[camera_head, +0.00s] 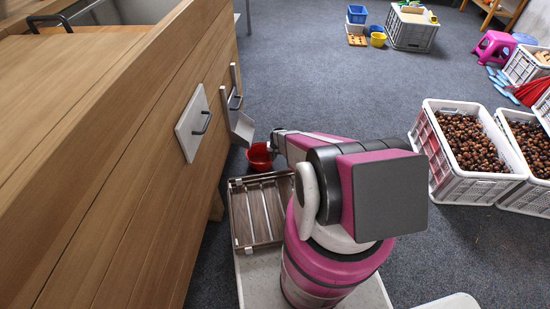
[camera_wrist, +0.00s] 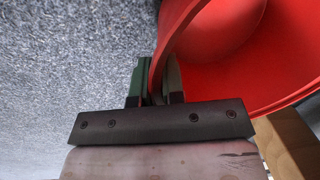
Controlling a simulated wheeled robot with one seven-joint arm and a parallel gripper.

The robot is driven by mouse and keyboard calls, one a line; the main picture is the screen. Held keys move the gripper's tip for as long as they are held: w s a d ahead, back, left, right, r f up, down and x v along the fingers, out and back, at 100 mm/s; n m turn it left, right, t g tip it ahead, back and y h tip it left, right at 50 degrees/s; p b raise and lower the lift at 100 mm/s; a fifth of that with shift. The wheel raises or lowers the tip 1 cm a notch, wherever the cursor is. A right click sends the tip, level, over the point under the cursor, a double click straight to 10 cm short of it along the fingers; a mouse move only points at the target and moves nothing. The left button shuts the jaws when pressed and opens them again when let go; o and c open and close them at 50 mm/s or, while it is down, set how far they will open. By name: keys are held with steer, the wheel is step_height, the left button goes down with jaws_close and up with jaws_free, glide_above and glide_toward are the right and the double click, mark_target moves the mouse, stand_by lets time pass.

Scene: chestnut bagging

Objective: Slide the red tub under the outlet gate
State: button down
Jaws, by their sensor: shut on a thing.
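The red tub (camera_head: 259,157) is small and round. In the head view it shows below the grey metal outlet chute (camera_head: 238,126) on the wooden cabinet's side, a little to the chute's right. A white gate plate with a dark handle (camera_head: 193,124) is on the same wooden side. My gripper (camera_head: 274,146) is at the tub's right side. In the wrist view the tub (camera_wrist: 240,60) fills the upper right, and my gripper (camera_wrist: 158,82) is shut on its rim, one finger on each side of the wall. The tub's inside looks empty where it shows.
The wooden cabinet (camera_head: 110,130) takes up the left. A slatted brown tray (camera_head: 258,212) lies just in front of the tub. White crates of chestnuts (camera_head: 450,182) stand at the right. Grey carpet (camera_head: 320,80) is clear behind the tub.

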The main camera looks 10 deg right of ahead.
steer(key=shift+w+a, duration=0.65)
steer(key=c, duration=1.1)
jaws_free()
steer(key=shift+r, duration=0.1)
steer(key=r, duration=0.3)
steer(key=d+r, duration=0.1)
steer(key=r, duration=0.6)
steer(key=shift+s+d+r, duration=0.15)
steer(key=shift+r, duration=0.1)
steer(key=s+r, duration=0.8)
steer(key=r, duration=0.4)
steer(key=s+a+r+n+h, duration=0.1)
steer(key=s+r, duration=0.7)
steer(key=r, duration=0.5)
steer(key=s+a+r+n, duration=0.1)
steer(key=s+r, duration=0.7)
steer(key=r, duration=0.5)
steer(key=shift+s+r, duration=0.25)
steer(key=shift+s, duration=0.05)
